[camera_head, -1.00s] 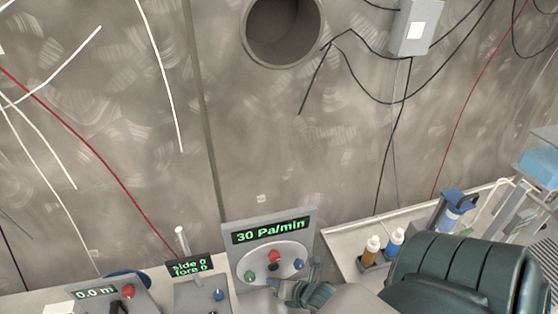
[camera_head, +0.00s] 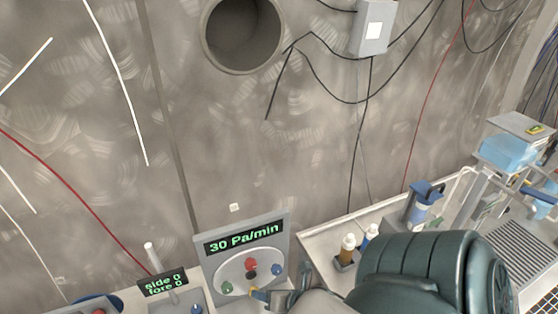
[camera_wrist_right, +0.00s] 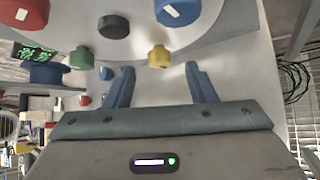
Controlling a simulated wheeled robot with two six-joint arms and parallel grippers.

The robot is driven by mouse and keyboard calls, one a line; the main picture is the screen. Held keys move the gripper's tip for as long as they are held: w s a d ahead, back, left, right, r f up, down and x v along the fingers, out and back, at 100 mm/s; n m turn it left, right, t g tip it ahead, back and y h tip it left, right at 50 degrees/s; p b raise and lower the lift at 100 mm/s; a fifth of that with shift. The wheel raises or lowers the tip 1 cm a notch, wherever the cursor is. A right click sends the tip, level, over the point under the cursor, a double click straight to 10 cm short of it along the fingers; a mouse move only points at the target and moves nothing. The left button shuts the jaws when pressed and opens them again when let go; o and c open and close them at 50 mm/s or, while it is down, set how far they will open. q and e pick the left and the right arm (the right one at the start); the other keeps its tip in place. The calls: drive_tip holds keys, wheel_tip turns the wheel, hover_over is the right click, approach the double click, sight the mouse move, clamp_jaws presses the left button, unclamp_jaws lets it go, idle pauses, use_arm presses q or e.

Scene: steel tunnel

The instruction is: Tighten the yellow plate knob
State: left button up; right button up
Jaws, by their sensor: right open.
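The yellow knob (camera_wrist_right: 159,57) is on the pale plate, at the upper middle of the right wrist view. My right gripper (camera_wrist_right: 160,70) is open, with one blue-grey finger to each side of the knob. The knob lies around the fingertip line, and I see no finger touching it. In the head view a bit of the yellow knob (camera_head: 253,291) shows low on the plate of the "30 Pa/min" panel (camera_head: 243,243), with my right gripper at its lower right. My left gripper is not in view.
Red (camera_head: 250,264), blue (camera_head: 277,269) and green (camera_head: 227,288) knobs sit on the same plate; a black knob (camera_wrist_right: 113,26) shows in the wrist view. A "side 0 fore 0" box (camera_head: 161,284) stands left. Bottles (camera_head: 347,250) stand in a tray to the right.

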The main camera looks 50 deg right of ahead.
drive_tip(key=shift+v, duration=2.75)
drive_tip(key=shift+a, duration=0.1)
